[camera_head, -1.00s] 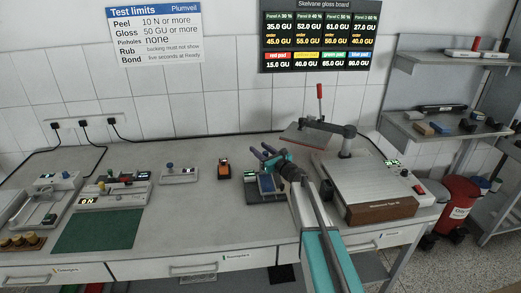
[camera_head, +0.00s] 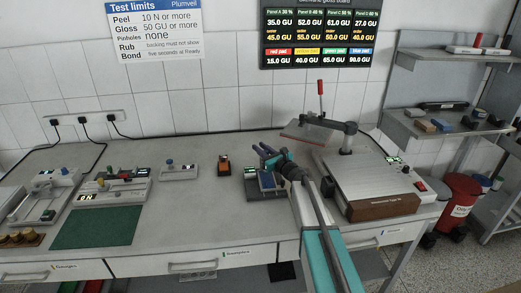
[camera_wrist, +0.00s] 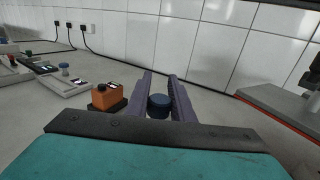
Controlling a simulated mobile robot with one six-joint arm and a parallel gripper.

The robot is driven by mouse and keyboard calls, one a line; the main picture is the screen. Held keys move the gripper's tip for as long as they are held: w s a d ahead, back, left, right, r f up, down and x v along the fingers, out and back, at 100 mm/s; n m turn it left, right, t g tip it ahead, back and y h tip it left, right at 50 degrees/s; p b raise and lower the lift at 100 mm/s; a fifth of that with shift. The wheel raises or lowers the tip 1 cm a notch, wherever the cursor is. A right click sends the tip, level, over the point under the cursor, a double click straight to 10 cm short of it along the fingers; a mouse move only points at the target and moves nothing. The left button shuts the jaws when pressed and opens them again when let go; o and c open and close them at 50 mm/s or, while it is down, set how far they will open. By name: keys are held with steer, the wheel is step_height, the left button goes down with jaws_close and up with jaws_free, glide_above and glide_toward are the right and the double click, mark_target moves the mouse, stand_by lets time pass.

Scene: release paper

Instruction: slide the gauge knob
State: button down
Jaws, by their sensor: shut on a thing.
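My gripper (camera_head: 266,151) is over a small dark device (camera_head: 252,195) with a blue panel and a lit display, on the bench left of the large press. In the wrist view, the two purple fingers (camera_wrist: 165,92) stand on either side of a round dark blue knob (camera_wrist: 159,104) and are shut on it. The fingers and wrist hide the knob in the head view, and I cannot see its track. Another blue knob (camera_head: 170,162) stands upright on a separate pale device further left.
An orange-and-black device (camera_head: 224,165) stands just left of my gripper. The press (camera_head: 370,175) with a red-handled arm stands to the right. A green mat (camera_head: 95,227) and testers lie at left. Bare bench (camera_head: 190,215) lies in front of the orange device.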

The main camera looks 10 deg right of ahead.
steer(key=shift+f+b, duration=0.4)
steer(key=shift+f, duration=0.2)
steer(key=c, duration=1.5)
jaws_free()
steer(key=shift+c, duration=0.2)
steer(key=b+v, duration=0.4)
steer(key=v, duration=0.9)
steer(key=shift+s, duration=0.35)
steer(key=shift+d+r, duration=0.1)
steer(key=shift+d, duration=0.05)
